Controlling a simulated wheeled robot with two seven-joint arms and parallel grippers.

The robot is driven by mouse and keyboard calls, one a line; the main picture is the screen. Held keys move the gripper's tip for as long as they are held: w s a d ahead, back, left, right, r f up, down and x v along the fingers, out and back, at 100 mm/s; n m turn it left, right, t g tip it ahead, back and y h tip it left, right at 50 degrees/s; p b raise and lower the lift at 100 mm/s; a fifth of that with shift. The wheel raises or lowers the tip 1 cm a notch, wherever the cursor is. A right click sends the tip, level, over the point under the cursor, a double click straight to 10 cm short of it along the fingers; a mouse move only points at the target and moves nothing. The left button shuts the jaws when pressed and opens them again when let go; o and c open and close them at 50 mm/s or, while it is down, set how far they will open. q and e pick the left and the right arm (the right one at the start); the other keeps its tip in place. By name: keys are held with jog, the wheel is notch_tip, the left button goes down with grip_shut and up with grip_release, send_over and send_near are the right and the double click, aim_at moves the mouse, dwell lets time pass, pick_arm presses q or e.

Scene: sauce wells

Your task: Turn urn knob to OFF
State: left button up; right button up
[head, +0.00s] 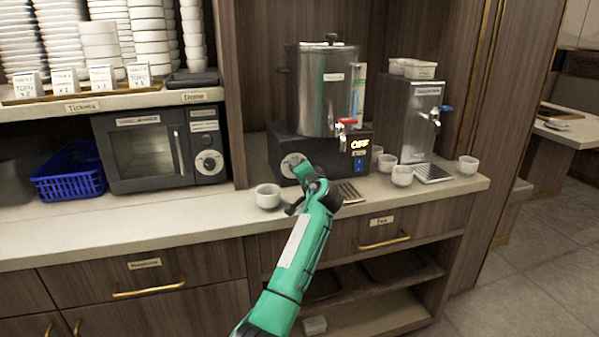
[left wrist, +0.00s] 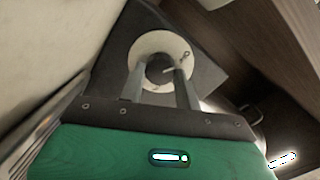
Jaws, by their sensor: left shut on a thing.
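The steel urn (head: 327,90) stands on a black base (head: 330,150) on the counter. Its round pale dial (head: 287,160) is on the front left of the base, partly hidden by my left gripper (head: 300,169). In the left wrist view the dial's pale ring (left wrist: 160,44) surrounds the dark knob (left wrist: 160,67). My left gripper's two fingers (left wrist: 160,80) are shut on the knob, one on each side. Yellow lit letters (head: 359,145) on the base look like OFF. My right gripper is in neither view.
A white cup (head: 267,196) stands just left of my gripper. A red-handled tap (head: 345,124) and a drip tray (head: 347,192) are to its right. A water dispenser (head: 418,115) and more cups (head: 402,176) stand further right. A microwave (head: 150,148) is at left.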

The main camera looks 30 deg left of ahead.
pick_arm(q)
jog(key=o, duration=1)
jog(key=v, duration=1.4)
jog(key=shift+f, duration=0.1)
